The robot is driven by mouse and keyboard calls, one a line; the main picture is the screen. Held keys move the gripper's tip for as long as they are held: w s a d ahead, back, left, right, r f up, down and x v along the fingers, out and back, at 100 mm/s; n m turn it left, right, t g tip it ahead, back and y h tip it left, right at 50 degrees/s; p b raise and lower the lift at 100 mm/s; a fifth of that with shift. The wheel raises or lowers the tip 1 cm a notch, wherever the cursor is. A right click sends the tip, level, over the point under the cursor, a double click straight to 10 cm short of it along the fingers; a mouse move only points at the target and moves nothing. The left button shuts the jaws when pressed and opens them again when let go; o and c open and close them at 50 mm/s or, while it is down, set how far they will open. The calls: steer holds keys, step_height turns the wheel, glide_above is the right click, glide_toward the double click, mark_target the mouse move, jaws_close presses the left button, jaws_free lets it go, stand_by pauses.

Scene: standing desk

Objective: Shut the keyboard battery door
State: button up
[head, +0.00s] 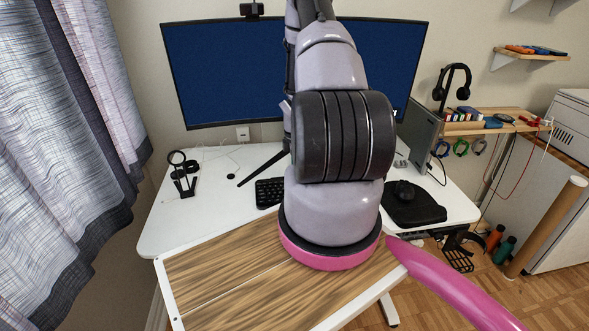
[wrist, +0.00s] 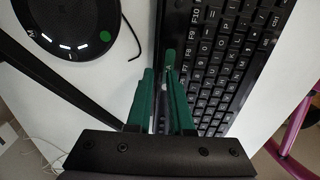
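The black keyboard (wrist: 232,75) lies on the white desk and fills the upper right of the wrist view. In the head view only its left part (head: 268,192) shows beside my arm. My gripper (wrist: 160,75) has two green fingers a small gap apart, over the keyboard's left edge, with nothing visible held. I cannot tell whether they touch it. My arm hides the gripper in the head view.
A round black device (wrist: 68,25) with lit marks and a cable lies left of the keyboard. The monitor (head: 225,75) stands behind on a dark leg. A mouse (head: 403,190) rests on a black pad (head: 420,212) at right.

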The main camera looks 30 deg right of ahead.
steer(key=shift+o, duration=0.3)
steer(key=shift+r, duration=0.3)
step_height(320, 180, up, 10)
